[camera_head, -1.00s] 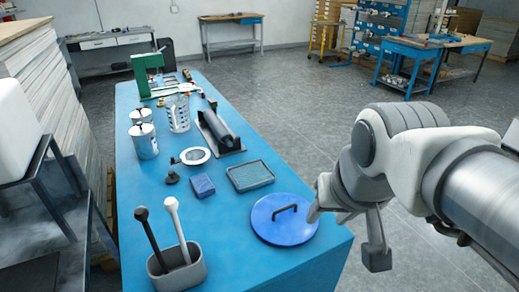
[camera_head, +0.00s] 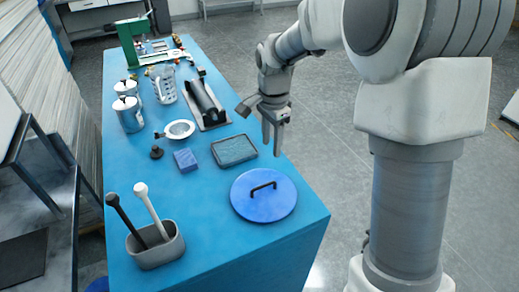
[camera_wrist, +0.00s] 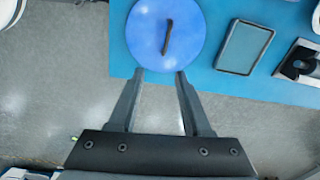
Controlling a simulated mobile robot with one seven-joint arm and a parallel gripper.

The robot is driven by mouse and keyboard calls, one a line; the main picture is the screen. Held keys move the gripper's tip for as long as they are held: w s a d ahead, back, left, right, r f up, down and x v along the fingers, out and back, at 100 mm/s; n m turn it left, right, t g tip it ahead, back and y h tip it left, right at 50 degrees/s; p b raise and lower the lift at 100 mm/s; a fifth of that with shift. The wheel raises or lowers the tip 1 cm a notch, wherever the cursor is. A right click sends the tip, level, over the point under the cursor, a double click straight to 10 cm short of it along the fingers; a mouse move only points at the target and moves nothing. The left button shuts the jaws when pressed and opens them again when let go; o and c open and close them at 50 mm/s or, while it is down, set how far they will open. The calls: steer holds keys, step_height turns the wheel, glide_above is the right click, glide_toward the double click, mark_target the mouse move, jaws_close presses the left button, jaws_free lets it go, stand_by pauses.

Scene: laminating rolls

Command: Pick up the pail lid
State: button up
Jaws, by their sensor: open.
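The pail lid (camera_head: 263,196) is a round blue disc with a dark bar handle (camera_head: 263,187). It lies flat near the front right corner of the blue table. My gripper (camera_head: 273,142) hangs by the table's right edge, above and behind the lid in the head view, apart from it. Its two fingers point down, open and empty. In the wrist view, the lid (camera_wrist: 150,48) and its handle (camera_wrist: 167,37) show beyond the open fingertips (camera_wrist: 160,75).
A dark shallow tray (camera_head: 234,150) lies just behind the lid. A blue block (camera_head: 185,160), a white ring-shaped dish (camera_head: 180,129) and a black roll on a stand (camera_head: 204,103) are further back. A grey bin (camera_head: 156,248) with two handled tools stands front left.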

step_height(320, 180, down, 3)
steer(key=w+m, duration=0.1)
steer(key=w, duration=0.1)
glide_toward(264, 186)
steer(key=f, duration=0.5)
steer(key=shift+w+d+f+p, duration=0.15)
steer(key=shift+w+d+p, duration=0.15)
steer(key=shift+p, duration=0.05)
steer(key=shift+w+a+f+p, duration=0.1)
steer(key=shift+a+f+p, duration=0.1)
steer(key=shift+f, duration=1.1)
steer(key=shift+a+f+p, duration=0.1)
steer(key=shift+f+p, duration=0.1)
steer(key=shift+f, duration=1.15)
jaws_close()
